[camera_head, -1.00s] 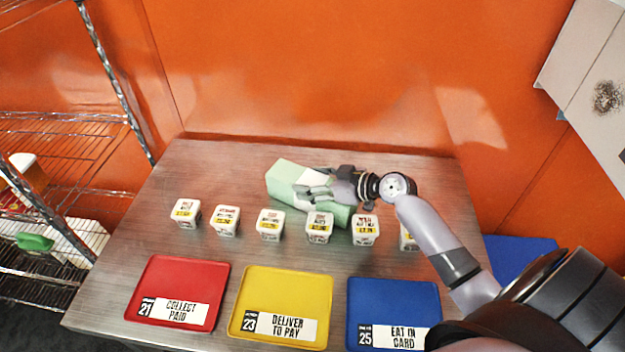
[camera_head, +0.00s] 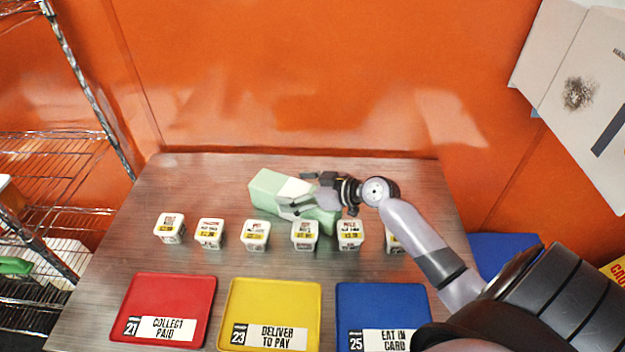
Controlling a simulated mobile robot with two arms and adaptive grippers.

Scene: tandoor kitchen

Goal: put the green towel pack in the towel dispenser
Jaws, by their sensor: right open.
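The green towel pack (camera_head: 266,188) is a pale green block with a white band, lying at a slant on the metal table behind a row of small tubs. My right gripper (camera_head: 294,191) reaches it from the right. Its fingers are open and lie over the pack's middle and right part, hiding some of it. I cannot tell whether they touch it. My left gripper is not in view. No clearly recognisable towel dispenser shows; a pale grey box-like unit with a dark speckled patch (camera_head: 579,94) is at the upper right, cut off by the frame.
Several white labelled tubs (camera_head: 256,235) stand in a row in front of the pack. Red (camera_head: 170,296), yellow (camera_head: 270,300) and blue (camera_head: 382,302) trays lie nearer. A wire rack (camera_head: 60,150) stands at left, an orange wall (camera_head: 290,80) behind. The table's back left is clear.

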